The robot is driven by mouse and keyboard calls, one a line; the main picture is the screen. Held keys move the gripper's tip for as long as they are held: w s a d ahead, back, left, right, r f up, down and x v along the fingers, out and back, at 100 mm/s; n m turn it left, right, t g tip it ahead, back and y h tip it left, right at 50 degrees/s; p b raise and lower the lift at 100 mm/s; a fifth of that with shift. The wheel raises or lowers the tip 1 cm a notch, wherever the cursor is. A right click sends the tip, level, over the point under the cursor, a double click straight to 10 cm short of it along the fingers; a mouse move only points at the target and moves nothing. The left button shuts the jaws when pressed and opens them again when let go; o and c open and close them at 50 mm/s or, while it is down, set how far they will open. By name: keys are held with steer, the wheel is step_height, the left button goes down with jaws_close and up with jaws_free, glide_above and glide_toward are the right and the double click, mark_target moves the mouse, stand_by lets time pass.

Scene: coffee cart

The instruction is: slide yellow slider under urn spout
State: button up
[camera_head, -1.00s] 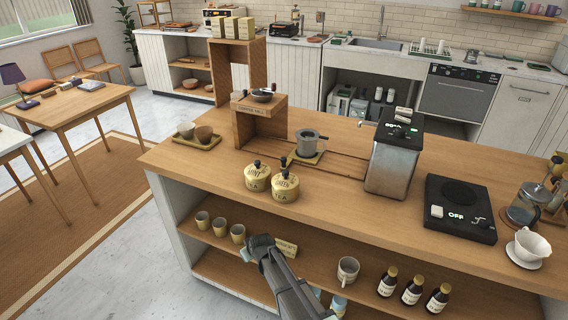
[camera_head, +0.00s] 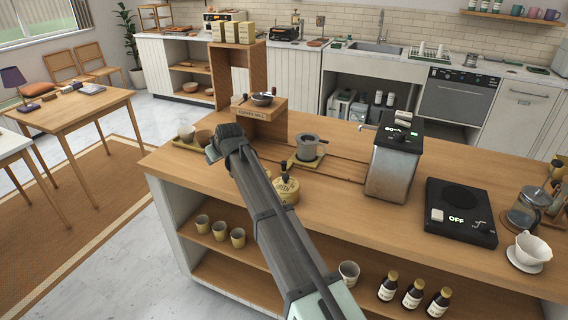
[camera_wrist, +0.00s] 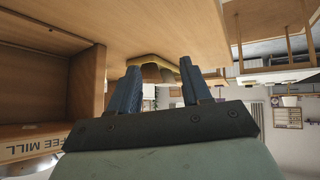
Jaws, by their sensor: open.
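The yellow slider (camera_head: 309,162) is a small flat tray on dark rails on the counter, left of the urn, with a grey pot (camera_head: 311,147) on it. The urn (camera_head: 391,174) is a metal box with a black top. Its spout (camera_head: 367,126) points left, and the slider is apart from it. My gripper (camera_wrist: 160,68) is open and empty in the wrist view, near the counter's left end beside the coffee mill stand. In the head view my arm hides its fingertips. A yellow-rimmed tray (camera_wrist: 156,60) shows beyond the fingers, apart from them.
A tray with bowls (camera_head: 184,142) lies at the left end. A black hotplate (camera_head: 460,209) stands right of the urn.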

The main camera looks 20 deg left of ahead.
steer(key=w+d+r+m+h, duration=0.25)
steer(key=w+d, duration=0.25)
steer(key=d, duration=0.5)
steer(key=m+g+h, duration=0.2)
glide_toward(284, 162)
steer(key=shift+y, duration=0.25)
steer(key=x, duration=1)
steer(key=shift+w+d+f, duration=0.1)
steer(key=shift+d+f, duration=0.1)
jaws_close()
